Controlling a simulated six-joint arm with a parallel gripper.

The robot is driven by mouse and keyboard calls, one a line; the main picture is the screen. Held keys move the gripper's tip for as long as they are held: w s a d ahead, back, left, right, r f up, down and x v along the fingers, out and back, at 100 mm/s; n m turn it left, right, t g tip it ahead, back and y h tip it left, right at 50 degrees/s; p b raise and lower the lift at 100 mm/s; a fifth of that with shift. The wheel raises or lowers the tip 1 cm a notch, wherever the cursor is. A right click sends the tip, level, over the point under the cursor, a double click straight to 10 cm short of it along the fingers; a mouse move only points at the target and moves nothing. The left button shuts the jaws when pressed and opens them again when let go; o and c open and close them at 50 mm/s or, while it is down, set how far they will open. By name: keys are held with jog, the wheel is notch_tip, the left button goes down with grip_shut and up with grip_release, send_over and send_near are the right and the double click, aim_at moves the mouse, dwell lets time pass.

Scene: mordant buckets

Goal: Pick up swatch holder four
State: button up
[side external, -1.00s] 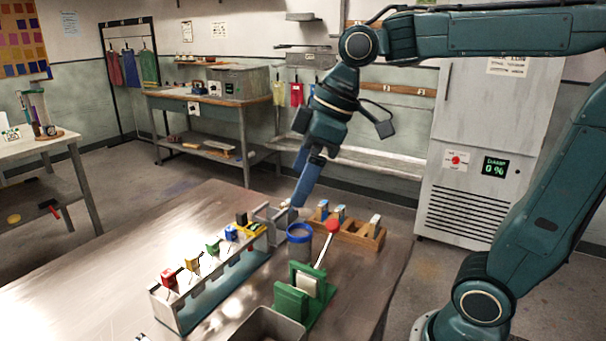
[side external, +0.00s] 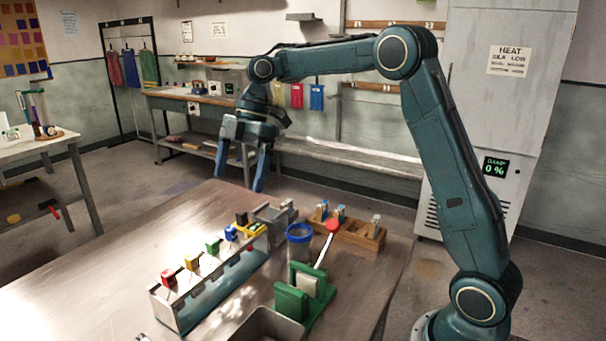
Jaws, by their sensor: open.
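A pale metal rack (side external: 222,284) stands on the table with a row of coloured swatch holders along its top: red (side external: 169,277), yellow (side external: 192,262), green (side external: 213,247) and blue (side external: 231,233). A black piece (side external: 242,218) sits at the far end. I cannot read any numbers, so which one is holder four is not certain; blue is fourth from the near end. My gripper (side external: 240,186) is open and empty, with blue fingers pointing down. It hangs above the far side of the table, apart from the rack.
A grey clamp-like block (side external: 272,217), a blue-rimmed cup (side external: 299,243), a green press (side external: 298,300) with a red-knobbed lever and a wooden block (side external: 357,235) with several small pieces crowd the rack's right side. A metal tray (side external: 268,328) is at the front. The table's left is clear.

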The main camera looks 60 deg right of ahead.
aim_at(231, 228)
jog(key=shift+w+d+f+n, duration=0.35)
jog(key=shift+w+d+f, duration=0.05)
jog(key=shift+f, duration=0.15)
jog(key=shift+w+d+f+n, duration=0.35)
jog(key=shift+w+f, duration=0.05)
jog(key=shift+f, duration=0.1)
jog(key=shift+x, duration=4)
jog(key=shift+s+a+f, duration=0.15)
jog(key=shift+f, duration=0.15)
jog(key=shift+x, duration=2.6)
